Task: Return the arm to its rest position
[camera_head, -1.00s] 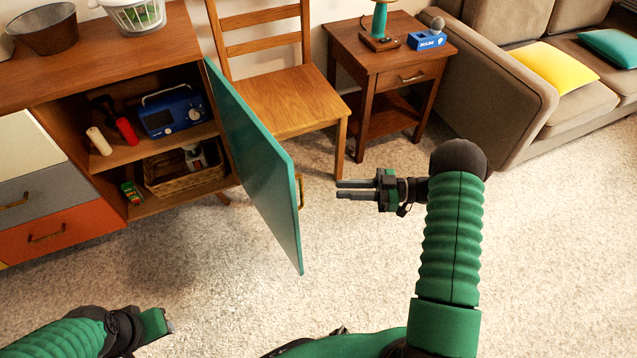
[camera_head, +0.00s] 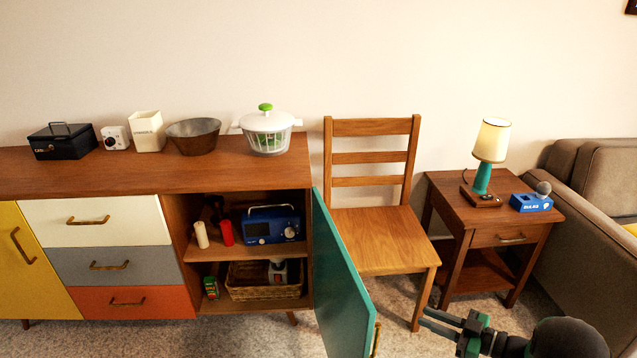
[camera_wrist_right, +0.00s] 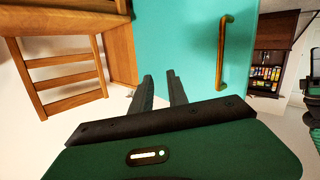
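My right gripper (camera_head: 424,317) is at the lower right of the head view, with its fingers pointing left. In the right wrist view its two fingers (camera_wrist_right: 160,82) stand apart with nothing between them. The teal cabinet door (camera_head: 337,275) hangs open to the left of the gripper. In the wrist view the door (camera_wrist_right: 190,50) lies beyond the fingers, with its brass handle (camera_wrist_right: 223,52) to their right. The fingers do not appear to touch the handle. My left gripper is outside both current views.
A wooden chair (camera_head: 385,240) stands behind the right gripper, and a side table (camera_head: 470,207) with a lamp (camera_head: 491,142) is to its right. A sofa (camera_head: 585,255) is at the far right. The open cabinet holds a blue radio (camera_head: 271,225) and a basket (camera_head: 250,292).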

